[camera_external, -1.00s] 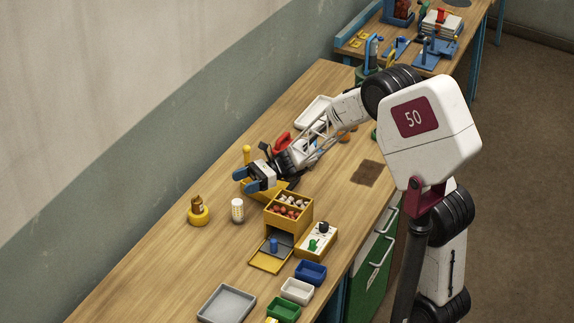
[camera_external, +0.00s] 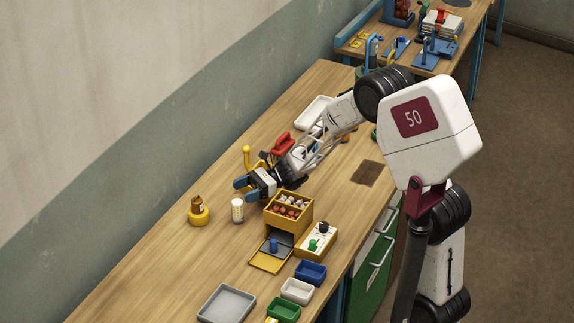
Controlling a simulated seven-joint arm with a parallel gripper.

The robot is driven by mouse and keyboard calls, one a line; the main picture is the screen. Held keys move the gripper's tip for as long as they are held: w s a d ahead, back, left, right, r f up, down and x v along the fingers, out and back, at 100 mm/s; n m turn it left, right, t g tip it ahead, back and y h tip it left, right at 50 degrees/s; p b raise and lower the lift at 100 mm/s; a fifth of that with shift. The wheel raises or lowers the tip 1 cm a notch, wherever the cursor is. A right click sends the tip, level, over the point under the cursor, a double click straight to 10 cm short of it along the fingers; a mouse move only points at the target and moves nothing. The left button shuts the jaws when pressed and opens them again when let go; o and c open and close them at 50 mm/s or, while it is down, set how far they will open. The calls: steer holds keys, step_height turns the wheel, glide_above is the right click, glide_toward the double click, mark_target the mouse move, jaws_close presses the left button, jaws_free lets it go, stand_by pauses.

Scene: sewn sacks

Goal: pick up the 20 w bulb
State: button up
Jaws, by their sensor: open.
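A white, ribbed, cylinder-shaped thing that looks like a bulb (camera_external: 237,210) stands upright on the wooden table, left of the box. No wattage label is readable on it. My gripper (camera_external: 246,190) has blue fingertips spread apart with nothing between them. It is just above the bulb in the picture, apart from it, with its fingers pointing left. A yellow-brown box (camera_external: 289,222) holds several small red and white round things, too small to identify.
A brown bottle-like thing on a yellow base (camera_external: 198,211) stands left of the bulb. A switch box (camera_external: 317,240), small bins (camera_external: 297,291) and a grey tray (camera_external: 226,304) lie toward the front. A yellow post (camera_external: 246,157) rises behind my gripper. The table's left front is clear.

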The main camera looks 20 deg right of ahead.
mark_target(237, 201)
steer(key=shift+f, duration=0.1)
step_height(237, 201, down, 5)
steer(key=shift+r, duration=0.1)
steer(key=shift+s+a+r, duration=0.15)
steer(key=shift+s+a, duration=0.1)
steer(key=shift+a, duration=0.4)
steer(key=shift+x, duration=0.8)
steer(key=c, duration=1)
steer(key=shift+c, duration=0.2)
